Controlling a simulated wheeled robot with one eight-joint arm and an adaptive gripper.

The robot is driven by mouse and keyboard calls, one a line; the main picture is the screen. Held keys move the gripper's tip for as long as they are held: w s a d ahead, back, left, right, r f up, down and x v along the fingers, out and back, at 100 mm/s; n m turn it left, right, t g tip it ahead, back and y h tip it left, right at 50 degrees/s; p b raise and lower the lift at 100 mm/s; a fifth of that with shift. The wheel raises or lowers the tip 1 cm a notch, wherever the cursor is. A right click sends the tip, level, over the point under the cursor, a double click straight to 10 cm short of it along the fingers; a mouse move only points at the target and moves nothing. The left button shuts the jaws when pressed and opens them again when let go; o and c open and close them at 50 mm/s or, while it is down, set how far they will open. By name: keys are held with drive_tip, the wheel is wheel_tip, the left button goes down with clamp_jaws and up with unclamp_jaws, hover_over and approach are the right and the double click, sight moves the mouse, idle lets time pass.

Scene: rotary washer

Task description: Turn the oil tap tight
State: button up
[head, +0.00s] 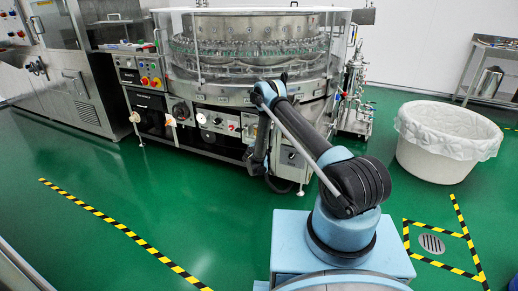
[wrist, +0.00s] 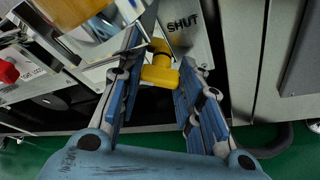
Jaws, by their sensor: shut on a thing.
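The oil tap (wrist: 160,72) is yellow and shows in the upper middle of the wrist view, with the word SHUT printed on the pale panel to its right. My gripper (wrist: 158,58) has its blue-padded fingers on either side of the yellow tap handle, shut on it. The left finger covers part of the handle's left side. In the head view, my arm reaches to the front of the round washer machine (head: 250,93), and the tap and fingers cannot be made out there.
A red knob (wrist: 8,71) is at the left of the wrist view. In the head view, a control box (head: 150,80) is left of the arm, and a white lined bin (head: 440,140) stands at the right. Green floor (head: 150,205) in front of the machine is clear.

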drive_tip(key=shift+s+f, duration=0.1)
drive_tip(key=shift+m+y, duration=0.3)
drive_tip(key=shift+m, duration=0.2)
drive_tip(key=o, duration=1.1)
drive_tip(key=shift+c, duration=0.2)
